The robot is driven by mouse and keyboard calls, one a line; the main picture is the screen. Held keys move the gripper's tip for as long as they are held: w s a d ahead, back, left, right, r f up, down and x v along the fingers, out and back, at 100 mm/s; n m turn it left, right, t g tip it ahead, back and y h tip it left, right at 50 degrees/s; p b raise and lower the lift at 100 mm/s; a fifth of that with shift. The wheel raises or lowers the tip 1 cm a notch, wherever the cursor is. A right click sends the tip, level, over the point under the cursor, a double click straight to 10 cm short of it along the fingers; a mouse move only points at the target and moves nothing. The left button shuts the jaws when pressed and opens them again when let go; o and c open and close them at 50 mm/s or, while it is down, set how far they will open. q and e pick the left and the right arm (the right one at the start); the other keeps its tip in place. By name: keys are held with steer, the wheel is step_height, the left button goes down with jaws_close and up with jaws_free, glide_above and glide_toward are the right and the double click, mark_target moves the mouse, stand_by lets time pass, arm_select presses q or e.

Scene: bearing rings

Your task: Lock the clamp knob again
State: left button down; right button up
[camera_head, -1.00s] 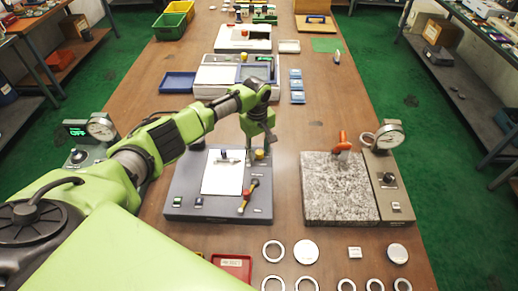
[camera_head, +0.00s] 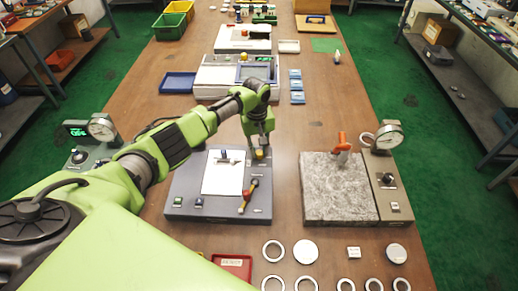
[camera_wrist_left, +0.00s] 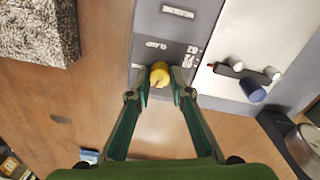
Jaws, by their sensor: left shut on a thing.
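The clamp knob (camera_head: 260,154), a small yellow knob, stands at the back right corner of a dark grey fixture plate (camera_head: 183,212). My left gripper (camera_head: 260,149) reaches down over that corner. In the left wrist view the yellow knob (camera_wrist_left: 160,72) sits between the two fingertips of my left gripper (camera_wrist_left: 160,78), which are shut on it. My right gripper is not in view.
Several rings and discs lie in front. Bare wood separates plate and granite.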

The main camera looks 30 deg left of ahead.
mark_target(259, 152)
arm_select(q)
steer(key=m, duration=0.3)
steer(key=shift+m, duration=0.4)
steer(key=m, duration=0.3)
steer(key=shift+w, duration=0.1)
steer(key=m, duration=0.4)
steer(key=shift+m+b, duration=0.3)
steer(key=shift+m, duration=1.4)
steer(key=c, duration=1.8)
jaws_free()
step_height(259, 152, up, 12)
steer(key=shift+w+a+r, duration=0.1)
steer(key=shift+w+a, duration=0.05)
